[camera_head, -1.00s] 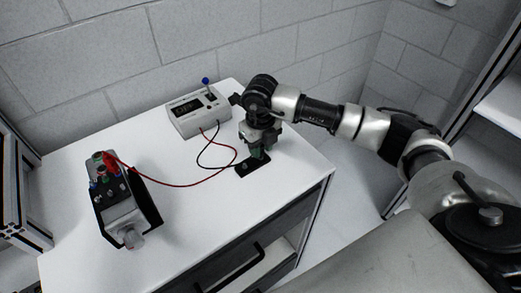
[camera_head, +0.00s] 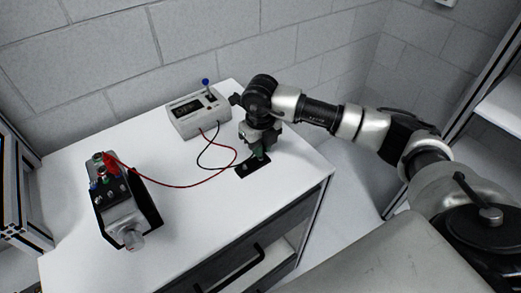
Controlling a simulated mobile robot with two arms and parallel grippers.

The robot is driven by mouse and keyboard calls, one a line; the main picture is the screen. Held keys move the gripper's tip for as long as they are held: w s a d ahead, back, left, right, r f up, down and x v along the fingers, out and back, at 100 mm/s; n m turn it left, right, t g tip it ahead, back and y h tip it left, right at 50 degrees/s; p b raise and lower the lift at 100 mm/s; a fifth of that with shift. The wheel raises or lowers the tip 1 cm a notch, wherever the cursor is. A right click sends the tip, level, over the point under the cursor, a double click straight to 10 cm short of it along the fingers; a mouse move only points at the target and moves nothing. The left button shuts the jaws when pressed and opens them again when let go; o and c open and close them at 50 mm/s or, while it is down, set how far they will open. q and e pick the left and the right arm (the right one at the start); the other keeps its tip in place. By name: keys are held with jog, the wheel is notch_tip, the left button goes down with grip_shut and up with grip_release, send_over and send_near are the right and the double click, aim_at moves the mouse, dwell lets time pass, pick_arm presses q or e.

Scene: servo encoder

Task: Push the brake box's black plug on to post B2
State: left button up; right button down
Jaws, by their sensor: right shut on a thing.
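The brake box (camera_head: 200,112) is a pale box with a dark display and a blue-tipped lever, at the back of the white table. Its red lead ends in a red plug (camera_head: 110,164) on the motor unit (camera_head: 122,205) at the left. My left gripper is not in view.
The white table top (camera_head: 205,215) is clear between the motor unit and the stand. The red lead (camera_head: 180,186) lies across it. A drawer handle (camera_head: 232,270) sticks out at the table's front. A block wall stands close behind.

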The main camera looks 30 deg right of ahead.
jog(key=shift+r+p, duration=1.5)
jog(key=shift+r, duration=1)
